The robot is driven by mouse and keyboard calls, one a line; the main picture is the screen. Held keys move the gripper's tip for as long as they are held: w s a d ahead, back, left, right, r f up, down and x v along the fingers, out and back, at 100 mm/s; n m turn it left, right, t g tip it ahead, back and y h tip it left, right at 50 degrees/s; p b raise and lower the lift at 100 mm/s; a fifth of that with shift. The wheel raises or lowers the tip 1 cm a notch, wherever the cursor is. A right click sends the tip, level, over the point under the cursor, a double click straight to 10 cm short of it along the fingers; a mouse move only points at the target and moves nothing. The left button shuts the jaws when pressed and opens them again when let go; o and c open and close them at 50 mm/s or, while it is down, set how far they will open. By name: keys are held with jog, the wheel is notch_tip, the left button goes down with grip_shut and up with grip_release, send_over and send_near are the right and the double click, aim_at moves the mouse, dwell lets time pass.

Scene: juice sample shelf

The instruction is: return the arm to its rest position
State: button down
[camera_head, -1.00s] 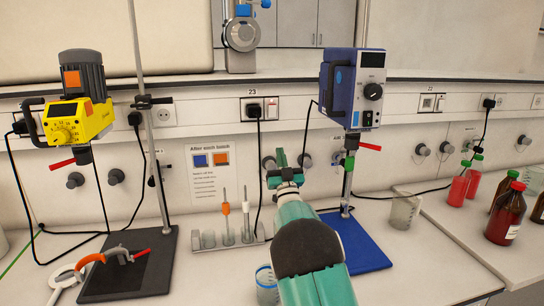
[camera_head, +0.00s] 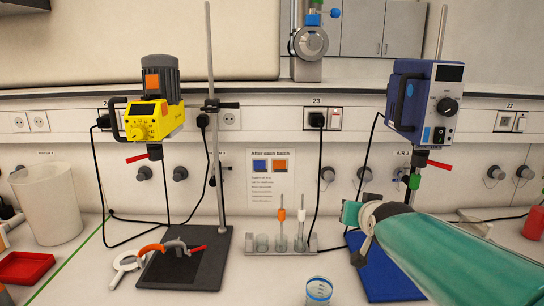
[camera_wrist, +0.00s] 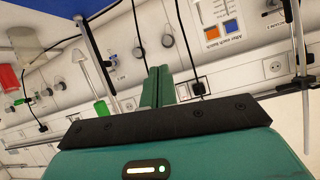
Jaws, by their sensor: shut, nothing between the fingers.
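My arm (camera_head: 460,255) is teal and reaches in from the right edge of the head view, over the blue base plate of the right stand. My gripper (camera_head: 351,213) is at its left end, in front of the bench's back wall. In the wrist view its two teal fingers (camera_wrist: 157,86) lie side by side, shut, with nothing between them. They point toward the wall with its sockets and knobs and appear to touch nothing.
A blue stirrer (camera_head: 425,100) on a stand is behind my arm. A rack with glass tubes (camera_head: 280,243) stands left of my gripper, and a beaker (camera_head: 319,291) is in front. A yellow stirrer (camera_head: 155,120) is farther left. A white bucket (camera_head: 47,205) stands at far left.

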jog(key=s+a+f+n+g, duration=0.1)
jog(key=s+f, duration=0.4)
jog(key=s, duration=0.8)
jog(key=s+a+f+n+g, duration=0.1)
jog(key=s+a+f+g, duration=0.2)
jog(key=s, duration=1)
notch_tip(320, 180, down, 2)
jog(key=g, duration=0.3)
jog(key=shift+s+a+y, duration=0.15)
jog(key=shift+s+y, duration=0.15)
jog(key=shift+f, duration=0.1)
